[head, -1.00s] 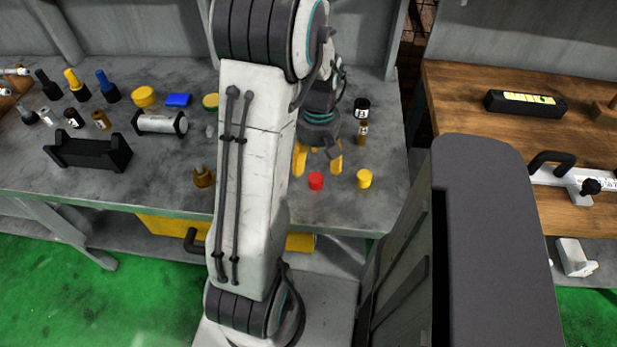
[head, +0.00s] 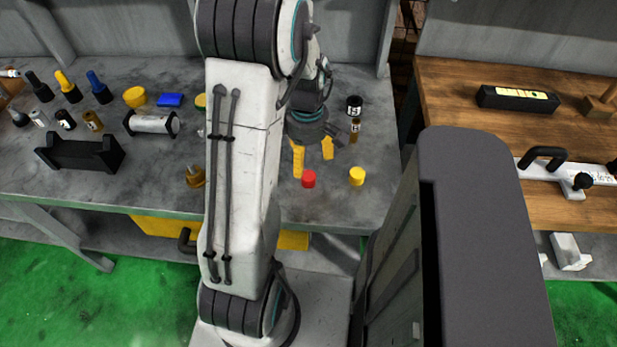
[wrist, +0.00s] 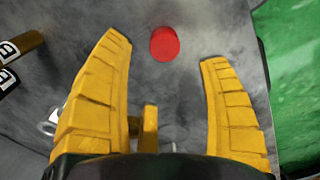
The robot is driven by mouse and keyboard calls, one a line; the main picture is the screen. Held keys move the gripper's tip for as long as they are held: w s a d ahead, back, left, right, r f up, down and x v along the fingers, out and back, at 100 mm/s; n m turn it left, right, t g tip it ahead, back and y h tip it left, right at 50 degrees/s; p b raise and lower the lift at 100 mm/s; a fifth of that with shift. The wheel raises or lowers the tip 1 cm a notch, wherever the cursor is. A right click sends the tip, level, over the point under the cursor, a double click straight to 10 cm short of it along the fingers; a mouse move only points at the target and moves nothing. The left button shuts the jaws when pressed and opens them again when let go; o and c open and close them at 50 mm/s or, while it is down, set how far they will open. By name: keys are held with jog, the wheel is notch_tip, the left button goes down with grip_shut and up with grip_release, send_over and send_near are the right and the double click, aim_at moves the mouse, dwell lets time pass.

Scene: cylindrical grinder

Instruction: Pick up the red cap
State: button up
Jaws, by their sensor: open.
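The red cap (head: 309,179) stands on the grey bench near its front edge. In the wrist view the red cap (wrist: 164,44) lies beyond the fingertips, between the lines of the two yellow fingers and a little left of the middle of the gap. My gripper (head: 313,160) is open and empty, just behind the cap in the head view. In the wrist view my gripper (wrist: 165,48) shows both fingers spread wide, neither touching the cap.
A yellow cap (head: 357,176) stands right of the red cap. Two small bottles, one black-topped (head: 354,106) and one brown (head: 355,131), stand behind it. A brass-coloured part (head: 195,176) is to the left, partly behind my arm. The bench's front edge is close.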

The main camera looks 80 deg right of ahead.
aim_at(308, 175)
jog(key=f, duration=0.3)
jog(key=a+f, duration=0.1)
jog(key=f, duration=0.1)
jog(key=shift+s, duration=0.1)
jog(key=shift+d+f, duration=0.1)
jog(key=shift+f, duration=0.7)
jog(key=c, duration=1.1)
